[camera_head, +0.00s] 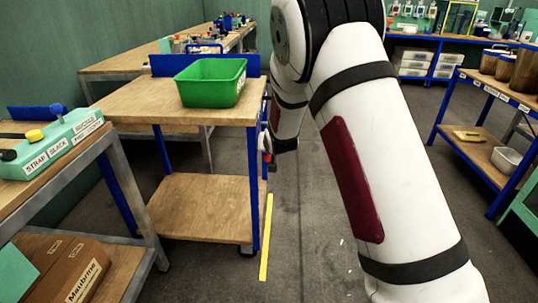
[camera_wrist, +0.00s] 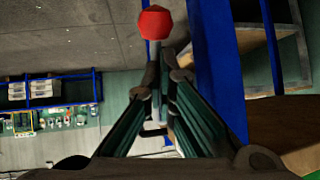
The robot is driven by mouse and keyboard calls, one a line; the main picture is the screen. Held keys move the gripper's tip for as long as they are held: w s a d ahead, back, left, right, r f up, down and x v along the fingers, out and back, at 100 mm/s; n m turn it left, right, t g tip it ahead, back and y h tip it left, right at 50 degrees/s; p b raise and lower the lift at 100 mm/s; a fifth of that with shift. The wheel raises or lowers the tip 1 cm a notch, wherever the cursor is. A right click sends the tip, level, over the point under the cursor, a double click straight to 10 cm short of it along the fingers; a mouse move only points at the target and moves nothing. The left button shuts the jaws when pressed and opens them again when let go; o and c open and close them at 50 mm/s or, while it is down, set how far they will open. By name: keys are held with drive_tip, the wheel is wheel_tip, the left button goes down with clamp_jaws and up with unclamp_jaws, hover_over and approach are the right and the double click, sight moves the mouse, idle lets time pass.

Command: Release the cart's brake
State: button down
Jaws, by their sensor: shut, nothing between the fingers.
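The cart (camera_head: 207,240) has a blue frame and two wooden shelves, with its right side facing my arm. In the wrist view, a lever with a red knob (camera_wrist: 156,22) on a short grey stem stands just beyond my fingertips, beside the cart's blue post (camera_wrist: 217,70). A small red spot at the cart's right side in the head view (camera_head: 267,157) looks like the same knob. My gripper (camera_wrist: 163,72) is shut and empty, with its tips close to the stem; I cannot tell if they touch.
A green bin (camera_head: 211,82) stands on the cart's top. A workbench with a labelled teal box (camera_head: 55,143) is at the left. A shelf rack with brown pots (camera_head: 506,66) is at the right. A yellow floor strip (camera_head: 267,240) runs beside the cart over open floor.

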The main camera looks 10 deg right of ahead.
drive_tip(key=shift+w+d+f+b, duration=0.2)
drive_tip(key=shift+w+f+b, duration=0.3)
drive_tip(key=shift+f+b, duration=0.15)
drive_tip(key=shift+w+d+f+b, duration=0.15)
drive_tip(key=shift+w+f+b, duration=0.35)
drive_tip(key=shift+b, duration=0.25)
drive_tip(key=shift+w+d+f+b, duration=0.15)
drive_tip(key=shift+w+f+b, duration=0.15)
drive_tip(key=shift+w, duration=0.1)
drive_tip(key=shift+w+d+f+b, duration=0.15)
drive_tip(key=shift+w+b, duration=0.1)
drive_tip(key=shift+w, duration=0.15)
drive_tip(key=shift+w+d, duration=0.1)
drive_tip(key=shift+w, duration=0.05)
